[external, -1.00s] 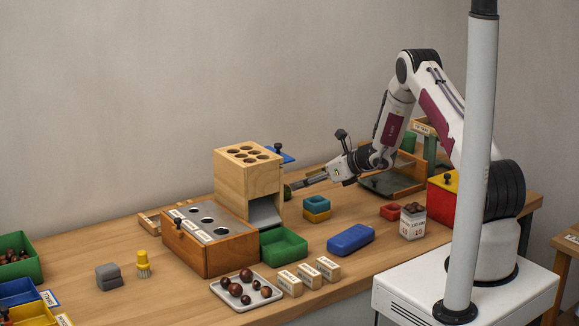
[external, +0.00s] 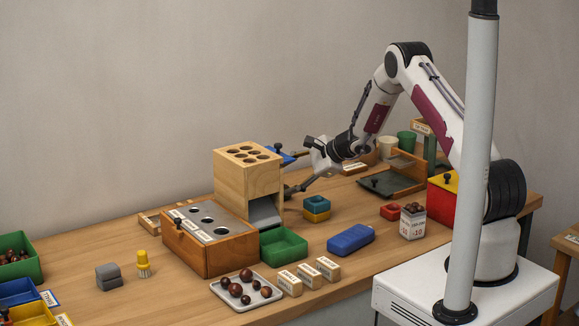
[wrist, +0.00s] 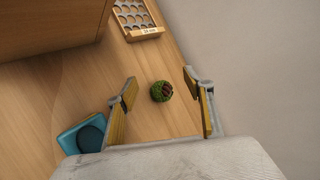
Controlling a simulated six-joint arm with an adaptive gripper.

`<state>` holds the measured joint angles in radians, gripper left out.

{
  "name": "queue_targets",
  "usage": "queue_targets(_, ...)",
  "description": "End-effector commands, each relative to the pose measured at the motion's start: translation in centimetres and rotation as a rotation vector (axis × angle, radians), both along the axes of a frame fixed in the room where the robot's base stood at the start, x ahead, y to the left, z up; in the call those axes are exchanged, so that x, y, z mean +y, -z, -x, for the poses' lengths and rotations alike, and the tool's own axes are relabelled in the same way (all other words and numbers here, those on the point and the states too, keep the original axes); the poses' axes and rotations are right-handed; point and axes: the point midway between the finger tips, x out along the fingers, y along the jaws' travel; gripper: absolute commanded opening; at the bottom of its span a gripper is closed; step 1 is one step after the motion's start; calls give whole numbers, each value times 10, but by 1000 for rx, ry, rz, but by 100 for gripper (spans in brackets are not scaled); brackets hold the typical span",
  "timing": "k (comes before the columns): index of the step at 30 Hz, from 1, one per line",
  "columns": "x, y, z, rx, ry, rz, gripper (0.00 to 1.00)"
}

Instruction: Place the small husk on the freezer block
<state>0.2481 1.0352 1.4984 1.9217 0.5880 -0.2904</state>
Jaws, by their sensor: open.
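The small husk (wrist: 161,91) is a round green, spiky thing with brown inside. It lies on the table in the wrist view, in the gap between my fingers and seemingly touching neither. My gripper (wrist: 159,77) is open and empty. In the external view my gripper (external: 291,190) reaches low beside the right rear of the wooden tower, where I cannot make out the husk clearly. The freezer block, seemingly the blue slab (external: 350,239), lies on the table front, right of the green tray, with nothing on it.
The wooden tower (external: 246,180) stands close left of my gripper. Stacked teal and yellow boxes (external: 316,207) stand nearby; the teal one (wrist: 83,134) shows in the wrist view. A small holed rack (wrist: 136,18) lies beyond the husk. A green tray (external: 285,246) sits before the tower.

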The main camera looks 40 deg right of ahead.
Motion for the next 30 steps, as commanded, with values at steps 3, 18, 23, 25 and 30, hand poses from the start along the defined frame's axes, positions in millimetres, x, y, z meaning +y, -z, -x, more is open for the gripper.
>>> queue_targets(3, 1, 0, -1, -41, -88, 126, 52)
queue_targets(18, -7, 2, -3, -202, -465, 650, 52)
queue_targets(23, -11, 3, -3, -248, -589, 812, 52)
queue_targets(25, -13, 4, -3, -266, -644, 882, 52)
queue_targets(30, -19, 6, -3, -310, -777, 1048, 52)
